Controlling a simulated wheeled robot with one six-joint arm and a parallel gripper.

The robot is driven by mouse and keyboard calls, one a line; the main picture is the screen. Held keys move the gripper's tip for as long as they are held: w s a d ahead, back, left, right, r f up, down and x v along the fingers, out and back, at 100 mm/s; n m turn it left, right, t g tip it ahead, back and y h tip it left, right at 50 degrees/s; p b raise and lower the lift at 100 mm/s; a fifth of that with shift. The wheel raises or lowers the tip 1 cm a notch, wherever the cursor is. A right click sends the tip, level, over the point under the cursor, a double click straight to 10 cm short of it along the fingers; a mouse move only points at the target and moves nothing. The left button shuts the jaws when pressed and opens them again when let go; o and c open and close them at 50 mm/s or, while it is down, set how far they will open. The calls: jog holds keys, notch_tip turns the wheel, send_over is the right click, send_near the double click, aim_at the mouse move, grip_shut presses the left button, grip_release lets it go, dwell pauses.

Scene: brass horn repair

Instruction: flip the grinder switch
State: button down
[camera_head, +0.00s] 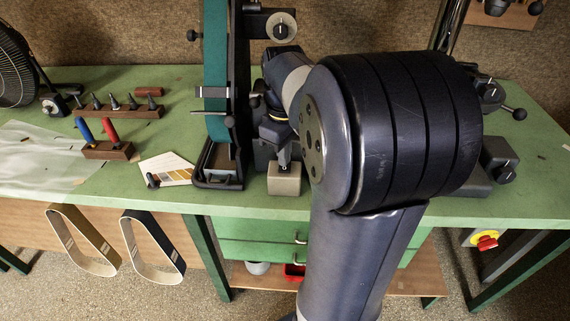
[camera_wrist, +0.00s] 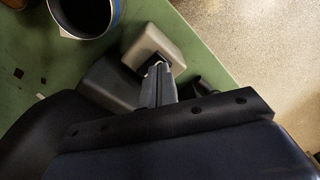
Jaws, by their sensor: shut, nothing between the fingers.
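The switch box (camera_head: 285,181) is a small beige block at the front edge of the green bench, right of the belt grinder (camera_head: 216,70) with its teal belt. In the wrist view the box (camera_wrist: 165,42) has a dark recess with a small metallic piece, perhaps the lever, on the side facing my gripper. My gripper (camera_head: 283,158) is shut and empty, pointing down just above the box. In the wrist view the closed fingertips (camera_wrist: 157,72) are at the box's dark recess. I cannot tell whether they touch the lever, or which way it is set.
My arm covers much of the bench's right side. A dark round part with a blue rim (camera_wrist: 88,12) is near the fingers in the wrist view. A red and yellow knob (camera_head: 485,240) is under the bench at right. Tool racks (camera_head: 118,110) stand left.

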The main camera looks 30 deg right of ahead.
jog(key=shift+f+b, duration=0.65)
jog(key=shift+f, duration=0.35)
dwell(0.8)
jog(key=shift+r, duration=0.15)
notch_tip(320, 180, up, 7)
jog(key=p, duration=0.7)
jog(key=shift+f, duration=0.25)
